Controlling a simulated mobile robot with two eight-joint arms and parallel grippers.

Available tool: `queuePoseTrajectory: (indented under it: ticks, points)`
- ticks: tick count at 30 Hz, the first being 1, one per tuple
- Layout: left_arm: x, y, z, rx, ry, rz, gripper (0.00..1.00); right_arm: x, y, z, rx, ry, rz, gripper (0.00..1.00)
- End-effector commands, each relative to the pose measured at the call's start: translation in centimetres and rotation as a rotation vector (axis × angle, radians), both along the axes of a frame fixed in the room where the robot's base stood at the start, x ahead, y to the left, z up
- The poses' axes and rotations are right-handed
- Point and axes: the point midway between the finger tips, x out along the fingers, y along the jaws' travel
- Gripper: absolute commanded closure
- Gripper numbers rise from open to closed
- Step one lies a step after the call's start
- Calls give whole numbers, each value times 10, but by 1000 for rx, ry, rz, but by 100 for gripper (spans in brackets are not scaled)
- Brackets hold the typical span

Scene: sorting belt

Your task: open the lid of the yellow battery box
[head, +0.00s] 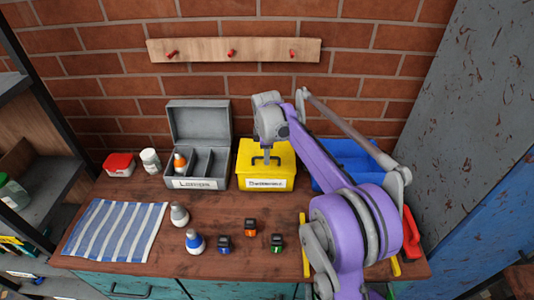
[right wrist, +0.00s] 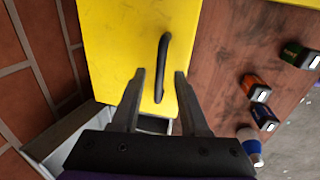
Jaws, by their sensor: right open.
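The yellow battery box (head: 246,170) stands at the back of the wooden worktop, with a white label on its front. Its lid (right wrist: 115,45) looks shut and carries a dark bar handle (right wrist: 163,68). My right gripper (head: 266,158) is over the lid, pointing down. In the right wrist view the right gripper (right wrist: 159,76) is open, with its two fingers apart and the near end of the handle between their tips in the picture. I cannot tell whether the fingers touch the handle. My left gripper is not in view.
A grey open lamp box (head: 207,184) stands close left of the yellow box. A blue bin (head: 345,155) is to the right, partly behind my arm. Bulbs and small batteries (head: 250,228) lie in front. A striped cloth (head: 115,230) covers the left front.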

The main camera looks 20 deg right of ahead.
Motion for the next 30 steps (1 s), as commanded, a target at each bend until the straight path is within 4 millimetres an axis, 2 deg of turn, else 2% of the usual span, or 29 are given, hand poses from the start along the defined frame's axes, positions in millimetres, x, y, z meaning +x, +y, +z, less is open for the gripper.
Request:
queuePoseTrajectory:
  ticks: [1, 6, 8, 30]
  points:
    - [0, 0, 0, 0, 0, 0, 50, 0, 0, 0, 0, 0, 0, 61]
    - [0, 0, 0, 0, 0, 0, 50, 0, 0, 0, 0, 0, 0, 91]
    - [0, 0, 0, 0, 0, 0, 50, 0, 0, 0, 0, 0, 0, 100]
    - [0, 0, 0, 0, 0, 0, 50, 0, 0, 0, 0, 0, 0, 100]
